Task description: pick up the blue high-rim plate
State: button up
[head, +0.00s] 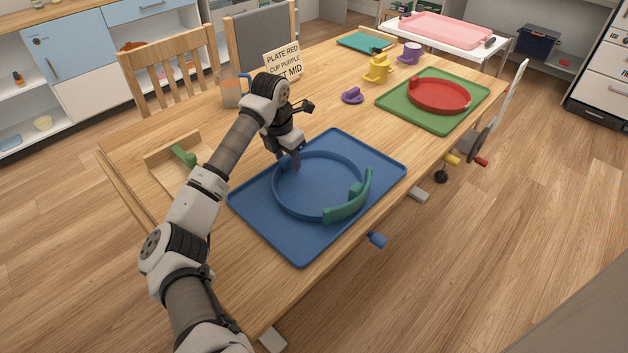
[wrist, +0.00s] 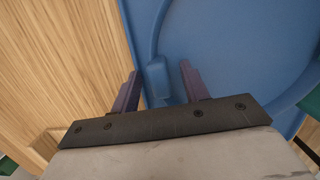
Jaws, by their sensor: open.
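The blue high-rim plate (head: 318,188) lies on a blue tray (head: 296,245) at the near end of the wooden table. A small blue block (wrist: 157,80) shows at its rim in the wrist view. My gripper (head: 288,163) points down at the plate's back-left rim. In the wrist view, my open fingers (wrist: 160,72) stand on either side of the blue block, with a gap visible on both sides. A green curved piece (head: 347,202) lies along the plate's right front rim. Whether my fingertips are below the rim top is unclear.
A red plate (head: 440,96) sits on a green tray (head: 398,108) farther right. A yellow cup (head: 377,69), a purple piece (head: 352,96) and a lettered sign (head: 283,63) stand behind. A wooden corner piece (head: 165,160) is left of my arm.

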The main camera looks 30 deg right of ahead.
jog(key=shift+f, duration=0.25)
jog(key=shift+c, duration=0.5)
jog(key=shift+s+f, duration=0.1)
jog(key=shift+f, duration=0.05)
jog(key=c, duration=0.7)
jog(key=shift+s, duration=0.1)
grip_shut()
jog(key=shift+d, duration=0.1)
